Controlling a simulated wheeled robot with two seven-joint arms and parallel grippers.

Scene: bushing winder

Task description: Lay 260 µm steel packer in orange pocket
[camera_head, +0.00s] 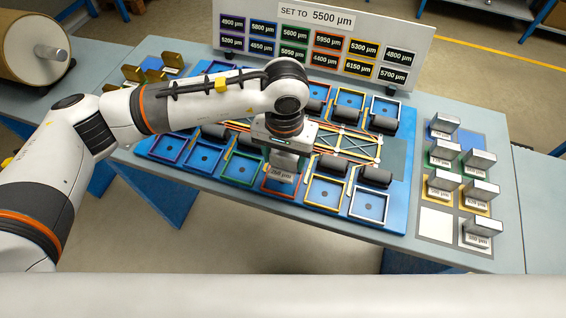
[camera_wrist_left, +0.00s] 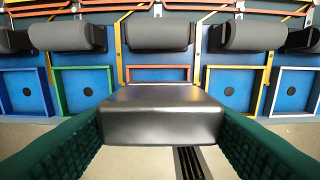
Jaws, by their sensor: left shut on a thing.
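My left gripper (camera_head: 286,158) points down over the front row of the blue board and is shut on a steel packer (camera_head: 282,174) whose label appears to read 260 µm. In the left wrist view the packer (camera_wrist_left: 162,115) is a grey metal block between two green finger pads. The orange pocket (camera_head: 282,190) is a blue square with an orange rim, directly below the packer in the head view. In the left wrist view its far rim (camera_wrist_left: 158,73) shows behind the packer; most of the pocket is hidden. I cannot tell whether the packer touches it. My right gripper is not in view.
Green (camera_head: 239,172) and yellow (camera_head: 325,194) pockets flank the orange one. Dark rollers (camera_head: 332,166) lie behind the front row. Several other packers (camera_head: 480,190) stand on coloured patches at the right. A sign board (camera_head: 325,40) reading 5500 µm stands at the back.

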